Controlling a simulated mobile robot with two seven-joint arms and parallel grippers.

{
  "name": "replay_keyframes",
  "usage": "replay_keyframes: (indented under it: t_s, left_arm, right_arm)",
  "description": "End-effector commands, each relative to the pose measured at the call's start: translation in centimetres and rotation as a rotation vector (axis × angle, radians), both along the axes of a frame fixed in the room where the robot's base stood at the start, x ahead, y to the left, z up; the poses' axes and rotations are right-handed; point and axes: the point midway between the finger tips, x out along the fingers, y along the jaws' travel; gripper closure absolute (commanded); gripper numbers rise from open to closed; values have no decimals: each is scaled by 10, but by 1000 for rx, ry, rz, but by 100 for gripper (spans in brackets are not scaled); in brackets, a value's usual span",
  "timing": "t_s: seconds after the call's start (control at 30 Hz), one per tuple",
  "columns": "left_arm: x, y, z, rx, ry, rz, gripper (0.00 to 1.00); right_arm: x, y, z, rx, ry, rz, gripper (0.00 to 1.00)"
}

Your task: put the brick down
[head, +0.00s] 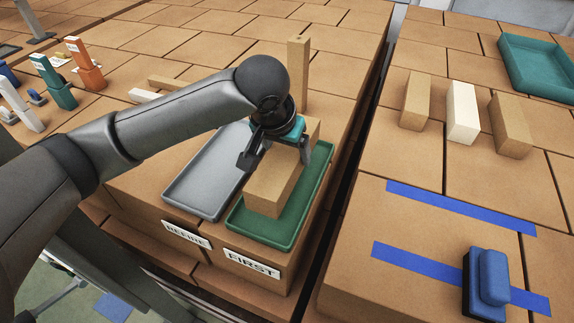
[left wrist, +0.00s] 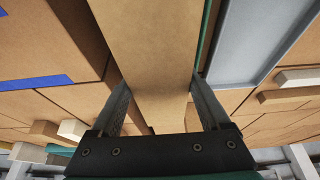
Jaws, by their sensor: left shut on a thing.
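My left gripper (head: 277,158) is shut on a tan brick (head: 268,190), with one finger on each side of it. The brick is within the outline of the green tray (head: 243,233), whose front label reads FIRST. I cannot tell whether its underside touches the tray floor or hangs just above it. In the left wrist view the brick (left wrist: 150,50) runs between the two fingers, and only a thin strip of the green tray shows beside it. My right gripper is not in view.
A grey tray (head: 190,198), with a label like REFIRE, lies left of the green one. A tall tan brick (head: 299,70) stands behind. Across a gap, the right table holds two tan bricks, a white brick (head: 462,112), a teal tray (head: 545,82) and a blue block (head: 490,278).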

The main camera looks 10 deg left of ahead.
Motion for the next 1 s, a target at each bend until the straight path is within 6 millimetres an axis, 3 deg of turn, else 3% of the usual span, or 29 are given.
replay_keyframes:
  t_s: [0.3,0.7,0.73,0.9,1.0]
  left_arm:
    - [1,0,-38,0,-4,0,100]
    - [0,0,-42,-1,-3,0,100]
    - [-1,0,-45,2,2,-1,19]
    - [0,0,-44,1,1,-1,0]
    - [0,0,-44,1,1,-1,0]
  right_arm:
    - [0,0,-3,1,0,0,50]
    - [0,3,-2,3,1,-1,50]
    - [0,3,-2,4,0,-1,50]
    - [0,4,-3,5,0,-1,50]
    - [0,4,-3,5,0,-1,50]
